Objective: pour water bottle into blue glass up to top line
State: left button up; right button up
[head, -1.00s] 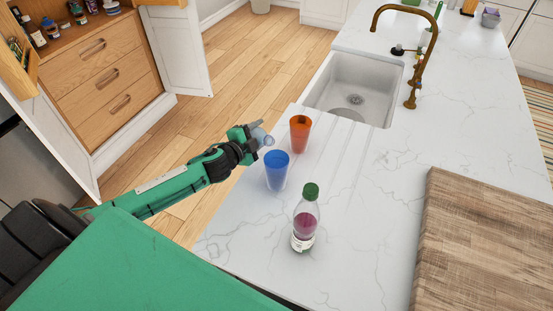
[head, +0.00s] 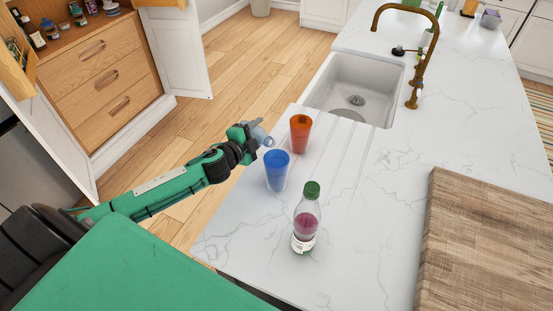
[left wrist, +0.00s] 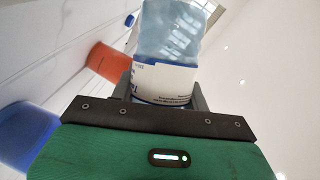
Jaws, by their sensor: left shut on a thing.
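In the left wrist view the bottle (left wrist: 168,40) shows a white label between the fingers (left wrist: 165,95). The blue glass (head: 277,172) stands upright on the counter, just below and right of the bottle mouth. It shows at the left edge of the left wrist view (left wrist: 25,135). The top line and the water level cannot be made out. My right gripper is not in view.
An orange glass (head: 300,133) stands just behind the blue glass. A green-capped bottle of dark red liquid (head: 305,222) stands in front. A sink (head: 352,88) with a brass faucet (head: 423,65) lies behind, and a wooden board (head: 480,240) is at right.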

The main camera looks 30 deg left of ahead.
pick_arm(q)
jog(key=shift+s, duration=0.1)
jog(key=shift+b, duration=0.3)
jog(key=shift+m, duration=0.3)
jog(key=shift+s+d+r+b, duration=0.1)
jog(key=shift+r+b, duration=0.15)
jog(key=shift+b, duration=0.05)
